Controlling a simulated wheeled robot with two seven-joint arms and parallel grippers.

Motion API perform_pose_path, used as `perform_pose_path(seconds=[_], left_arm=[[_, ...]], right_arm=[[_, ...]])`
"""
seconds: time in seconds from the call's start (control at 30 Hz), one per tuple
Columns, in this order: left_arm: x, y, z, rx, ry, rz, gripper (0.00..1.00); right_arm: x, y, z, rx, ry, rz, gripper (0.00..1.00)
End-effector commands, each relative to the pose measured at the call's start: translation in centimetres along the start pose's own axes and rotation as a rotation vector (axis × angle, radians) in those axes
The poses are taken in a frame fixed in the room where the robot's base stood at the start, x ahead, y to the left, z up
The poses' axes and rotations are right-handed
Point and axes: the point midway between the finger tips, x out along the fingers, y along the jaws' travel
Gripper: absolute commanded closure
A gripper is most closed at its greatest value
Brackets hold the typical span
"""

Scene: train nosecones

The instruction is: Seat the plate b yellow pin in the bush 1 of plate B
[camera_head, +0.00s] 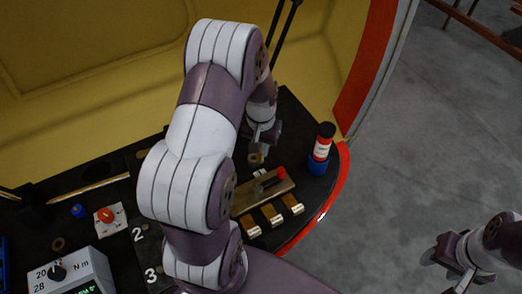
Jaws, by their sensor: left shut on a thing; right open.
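My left gripper (262,138) is at the back of the dark table, partly hidden behind its own arm. It is shut, and a small dull yellow piece (255,158), apparently the yellow pin, shows just below its fingers. A tan plate (258,194), perhaps plate B, lies in front of it with a red knob (281,173) at its right end. The arm covers the plate's left side, and I cannot make out bush 1. My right gripper (452,262) is open and empty at the lower right, over the grey floor.
Several brass blocks (272,214) line the plate's front. A red and blue bottle (321,150) stands at the table's right edge. To the left are a red knob on a white base (107,217), a blue cap (78,210) and a torque meter (70,275). A yellow wall rises behind.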

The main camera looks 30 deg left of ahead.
Motion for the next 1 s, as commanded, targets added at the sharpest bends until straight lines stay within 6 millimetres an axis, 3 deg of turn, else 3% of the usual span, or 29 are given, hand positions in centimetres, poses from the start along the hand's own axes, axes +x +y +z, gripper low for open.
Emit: perform_pose_path(seconds=[0.1, 0.23, 0.37, 0.53, 0.87, 0.9, 0.97, 1.0], left_arm=[[2.0, -2.4, -1.9, -0.003, -0.001, 0.0, 1.0], [2.9, -3.6, -3.1, 0.0, -0.001, 0.0, 1.0], [4.1, -3.9, -3.3, 0.002, -0.001, 0.0, 1.0], [7.0, -3.8, -3.2, 0.002, -0.002, 0.0, 1.0], [7.4, -3.8, -3.3, 0.001, 0.0, 0.0, 1.0], [7.4, -3.8, -3.3, 0.001, 0.0, 0.0, 0.8], [7.3, -3.8, -3.3, 0.001, 0.001, 0.0, 0.61], [7.3, -3.8, -3.3, 0.001, 0.0, 0.0, 0.58]], right_arm=[[0.3, 0.0, 0.0, 0.0, 0.0, 0.0, 0.49], [0.3, 0.0, 0.0, 0.0, 0.0, 0.0, 0.49], [0.4, 0.0, 0.0, 0.0, 0.0, 0.0, 0.49], [0.6, 0.0, 0.1, 0.0, 0.0, 0.0, 0.49], [0.8, 0.0, 0.1, 0.0, 0.0, 0.0, 0.49], [0.8, 0.0, 0.1, 0.0, 0.0, 0.0, 0.49], [0.7, 0.0, 0.1, 0.0, 0.0, 0.0, 0.49], [0.7, 0.0, 0.1, 0.0, 0.0, 0.0, 0.49]])
